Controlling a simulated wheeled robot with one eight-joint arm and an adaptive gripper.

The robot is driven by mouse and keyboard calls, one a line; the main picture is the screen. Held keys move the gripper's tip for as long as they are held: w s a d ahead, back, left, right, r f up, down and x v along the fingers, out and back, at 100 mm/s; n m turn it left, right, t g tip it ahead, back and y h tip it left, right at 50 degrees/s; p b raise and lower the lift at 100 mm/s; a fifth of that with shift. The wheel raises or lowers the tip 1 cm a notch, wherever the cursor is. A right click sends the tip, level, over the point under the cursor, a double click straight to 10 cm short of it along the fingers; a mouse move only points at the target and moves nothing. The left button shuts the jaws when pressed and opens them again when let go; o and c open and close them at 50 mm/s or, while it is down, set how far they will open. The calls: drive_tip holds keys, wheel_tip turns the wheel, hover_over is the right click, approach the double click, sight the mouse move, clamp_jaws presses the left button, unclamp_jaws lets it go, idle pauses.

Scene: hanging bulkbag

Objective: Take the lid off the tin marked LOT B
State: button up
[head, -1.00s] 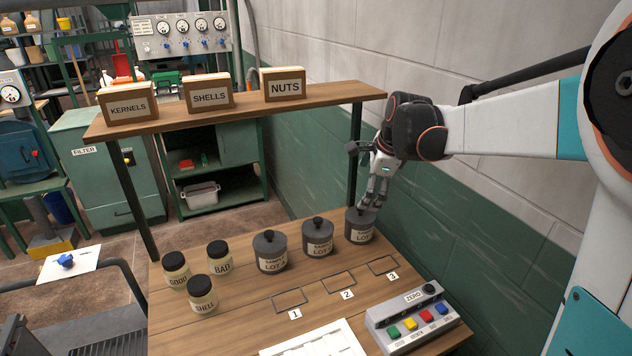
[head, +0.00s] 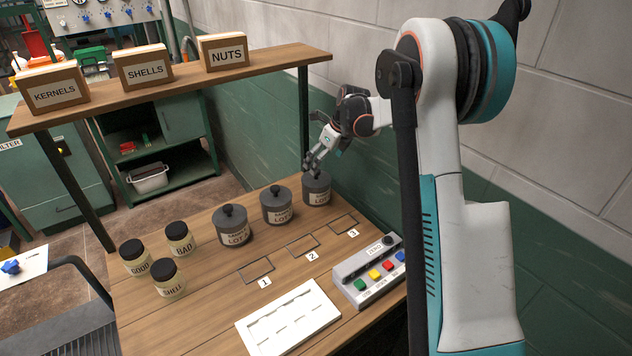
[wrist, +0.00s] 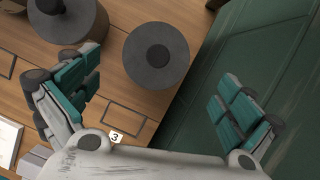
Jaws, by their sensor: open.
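Three dark grey lidded tins stand in a row on the wooden bench: a left tin (head: 231,226), a middle tin (head: 277,205) and a right tin (head: 316,189). Each lid has a round black knob. Their labels show "LOT", but I cannot read the letters after it, so I cannot tell which is B. My gripper (head: 312,164) is just above the right tin's lid. In the wrist view my gripper (wrist: 155,98) is open and empty, its fingers wide apart, with the right tin's lid (wrist: 160,55) seen from above, beyond and between them.
Jars marked GOOD (head: 135,258), BAD (head: 180,238) and SHELL (head: 167,278) stand left of the tins. Numbered outlines (head: 303,244), a white tray (head: 288,318) and a button box (head: 368,270) lie in front. A shelf (head: 190,78) spans behind; the green wall is close at right.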

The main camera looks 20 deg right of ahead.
drive_tip(key=shift+b+x, duration=1.15)
drive_tip(key=shift+x, duration=2.35)
drive_tip(key=shift+s+a+r, duration=0.1)
drive_tip(key=shift+s, duration=0.1)
drive_tip(key=shift+c, duration=0.2)
drive_tip(key=c, duration=0.9)
